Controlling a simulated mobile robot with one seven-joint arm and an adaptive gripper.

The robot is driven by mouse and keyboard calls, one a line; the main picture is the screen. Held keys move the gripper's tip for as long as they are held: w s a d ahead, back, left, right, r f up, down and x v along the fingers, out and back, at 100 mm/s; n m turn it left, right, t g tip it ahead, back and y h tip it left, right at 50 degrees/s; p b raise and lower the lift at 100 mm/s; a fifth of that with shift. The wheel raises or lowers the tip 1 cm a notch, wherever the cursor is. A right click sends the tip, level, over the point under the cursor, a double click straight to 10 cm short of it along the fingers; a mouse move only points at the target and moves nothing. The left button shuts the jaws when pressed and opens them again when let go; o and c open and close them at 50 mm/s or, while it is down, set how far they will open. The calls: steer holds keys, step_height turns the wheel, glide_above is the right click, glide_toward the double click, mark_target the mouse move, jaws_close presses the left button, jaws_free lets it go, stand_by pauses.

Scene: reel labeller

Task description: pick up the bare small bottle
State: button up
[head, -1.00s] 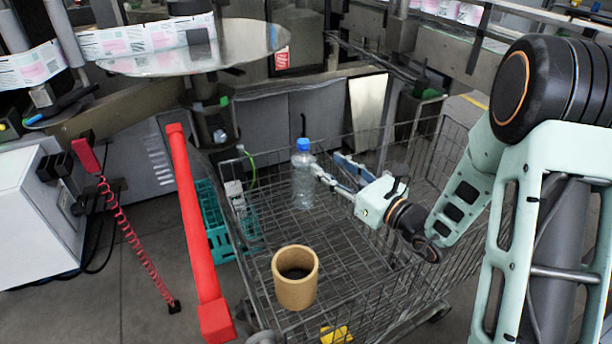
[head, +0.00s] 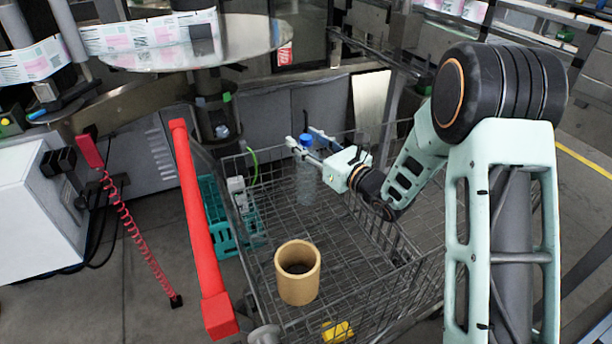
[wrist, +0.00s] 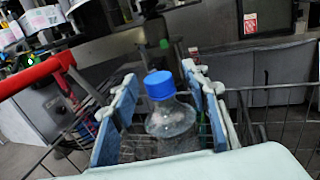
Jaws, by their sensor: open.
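The bare small bottle (head: 305,184) is clear with a blue cap and no label. It stands upright in the wire shopping cart (head: 367,262). My gripper (head: 306,137) is open, with its fingers around the bottle's top in the head view. In the wrist view the bottle (wrist: 170,122) shows between the two open fingers of my gripper (wrist: 160,95), its blue cap near their tips. I cannot tell whether either finger touches it. The bottle's lower part is hidden in the wrist view.
A tan cardboard core (head: 297,284) stands in the cart nearer the camera. The cart's red handle (head: 198,225) runs along its left. A teal crate (head: 214,215) and a yellow object (head: 338,331) sit low by the cart. A round metal table (head: 205,50) is behind.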

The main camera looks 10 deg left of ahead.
steer(key=shift+c, duration=0.6)
jaws_close()
steer(key=shift+r, duration=0.2)
